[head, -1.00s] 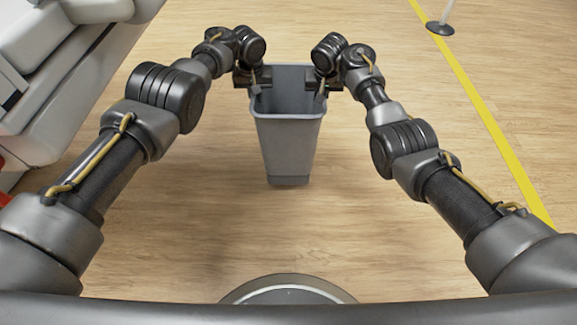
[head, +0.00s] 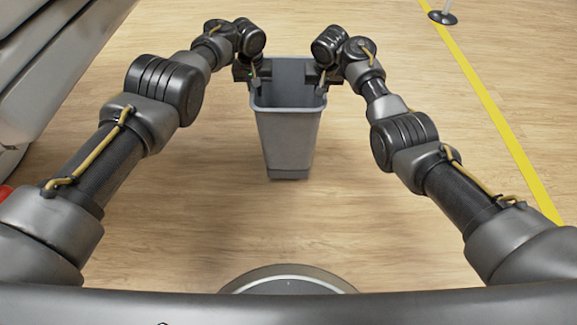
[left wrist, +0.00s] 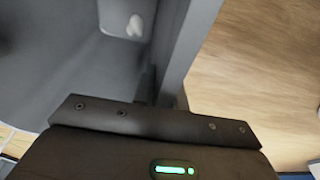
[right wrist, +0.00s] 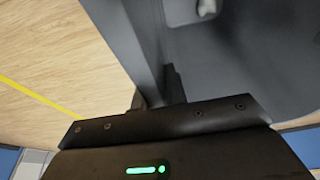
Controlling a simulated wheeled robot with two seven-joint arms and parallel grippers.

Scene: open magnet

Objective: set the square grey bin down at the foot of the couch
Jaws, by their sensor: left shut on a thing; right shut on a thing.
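The square grey bin (head: 287,140) hangs upright between my two arms in the middle of the head view. My left gripper (head: 254,80) is shut on the left side of its rim, and my right gripper (head: 322,80) is shut on the right side. The left wrist view shows the bin wall (left wrist: 190,50) between the jaws, with a small white thing (left wrist: 135,25) inside the bin. The right wrist view shows the opposite wall (right wrist: 140,45) gripped the same way. The bin's base seems close to the floor; I cannot tell whether it touches. The couch (head: 55,75) is at the left, partly cut off.
The wooden floor (head: 400,250) is clear around the bin. A yellow line (head: 490,105) runs along the floor at the right, with a post on a round dark base (head: 442,18) beside it at the top. A bit of red (head: 5,193) shows at the left edge.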

